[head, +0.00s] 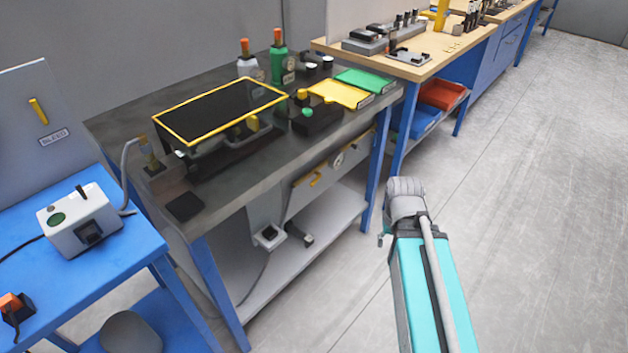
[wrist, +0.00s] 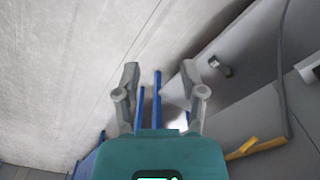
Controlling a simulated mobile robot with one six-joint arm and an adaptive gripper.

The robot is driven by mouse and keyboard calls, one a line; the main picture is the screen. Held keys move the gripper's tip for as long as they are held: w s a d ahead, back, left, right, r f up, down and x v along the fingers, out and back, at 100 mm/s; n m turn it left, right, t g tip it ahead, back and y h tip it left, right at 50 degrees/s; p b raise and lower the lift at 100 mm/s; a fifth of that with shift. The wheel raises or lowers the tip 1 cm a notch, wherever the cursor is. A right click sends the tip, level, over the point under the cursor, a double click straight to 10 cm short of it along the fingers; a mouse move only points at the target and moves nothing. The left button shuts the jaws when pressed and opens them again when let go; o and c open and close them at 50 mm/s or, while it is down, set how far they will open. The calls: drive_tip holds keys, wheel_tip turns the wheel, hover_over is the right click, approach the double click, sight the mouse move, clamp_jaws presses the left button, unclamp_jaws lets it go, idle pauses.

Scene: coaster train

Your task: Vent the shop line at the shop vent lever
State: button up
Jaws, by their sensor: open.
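In the head view, a yellow lever (head: 314,180) sits on the grey front panel under the dark bench, beside a small round gauge (head: 338,160). Another yellow lever (head: 38,110) is on an upright grey panel at the far left, above a small label plate. I cannot tell for sure from the labels which one is the shop vent lever. In the wrist view, a yellow lever (wrist: 255,147) shows at the lower right against a grey panel. My gripper (wrist: 160,72) is open and empty, left of that lever and apart from it.
The dark workbench (head: 225,205) holds a yellow-framed black tray (head: 222,110), bottles and coloured trays. A blue table (head: 95,285) with a grey box (head: 78,220) stands at left. A bench shelf (head: 300,250) lies below. The floor (head: 530,200) at right is clear.

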drive_tip(key=shift+d, duration=0.1)
drive_tip(key=shift+w, duration=0.1)
drive_tip(key=w+a+f+n+y+b, duration=0.1)
drive_tip(key=w+a+f+y+b, duration=0.3)
drive_tip(key=w+y+b, duration=0.15)
drive_tip(key=w+a+f+y+b, duration=0.3)
drive_tip(key=w+a+y+b, duration=0.1)
drive_tip(key=w+b, duration=0.3)
drive_tip(key=w+r+n+t+y+b, duration=0.2)
drive_tip(key=w+r+y+b, duration=0.1)
drive_tip(key=w+y+b, duration=0.5)
drive_tip(key=w+b, duration=0.2)
drive_tip(key=w, duration=0.1)
drive_tip(key=shift+w+t, duration=0.2)
drive_tip(key=shift+t, duration=0.1)
drive_tip(key=shift+a+r, duration=0.1)
drive_tip(key=shift+a, duration=0.1)
